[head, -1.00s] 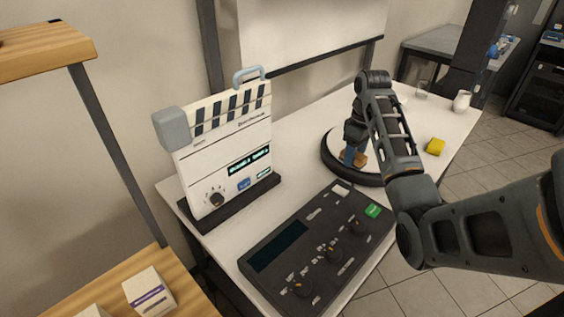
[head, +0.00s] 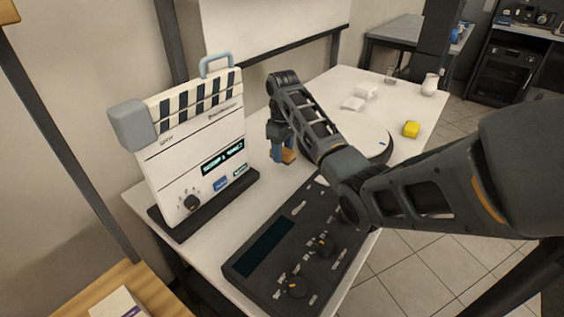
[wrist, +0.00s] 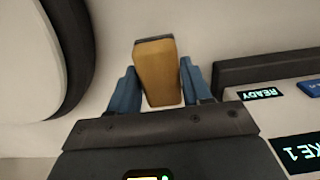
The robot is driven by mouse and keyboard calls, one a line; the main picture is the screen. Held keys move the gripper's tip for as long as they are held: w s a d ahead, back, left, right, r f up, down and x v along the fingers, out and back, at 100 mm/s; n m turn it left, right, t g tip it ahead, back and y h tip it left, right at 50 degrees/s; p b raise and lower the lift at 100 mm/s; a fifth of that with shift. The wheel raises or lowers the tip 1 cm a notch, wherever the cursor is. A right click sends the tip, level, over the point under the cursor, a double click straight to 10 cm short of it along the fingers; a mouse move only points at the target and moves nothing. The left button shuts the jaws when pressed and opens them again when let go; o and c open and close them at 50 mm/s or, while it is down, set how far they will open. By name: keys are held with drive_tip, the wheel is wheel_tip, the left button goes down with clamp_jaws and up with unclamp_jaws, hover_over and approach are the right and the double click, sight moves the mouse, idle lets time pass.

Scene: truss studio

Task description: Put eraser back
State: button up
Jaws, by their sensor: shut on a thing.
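The eraser is a wooden block (head: 289,156) with a dark strip at one end. It shows end-on in the wrist view (wrist: 159,78). My gripper (head: 282,153), with blue fingers, is shut on it; the fingers flank the block in the wrist view (wrist: 157,88). It hangs between the big clapperboard device (head: 190,160) on the left and the white round turntable (head: 360,135) on the right. Whether the block touches the white tabletop (head: 255,135) cannot be told.
A dark control panel (head: 262,245) with knobs lies in front. A yellow block (head: 411,129), white blocks (head: 354,103), a glass (head: 390,75) and a white jug (head: 430,85) stand farther back right. A wooden shelf (head: 140,290) is at lower left.

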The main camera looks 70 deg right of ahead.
drive_tip(key=shift+w+f, duration=0.15)
drive_tip(key=shift+f, duration=1.95)
drive_tip(key=o, duration=1)
drive_tip(key=shift+r, duration=0.1)
wheel_tip(320, 180, up, 10)
drive_tip(key=shift+r, duration=0.2)
drive_tip(key=shift+r+p, duration=0.75)
drive_tip(key=shift+p, duration=0.3)
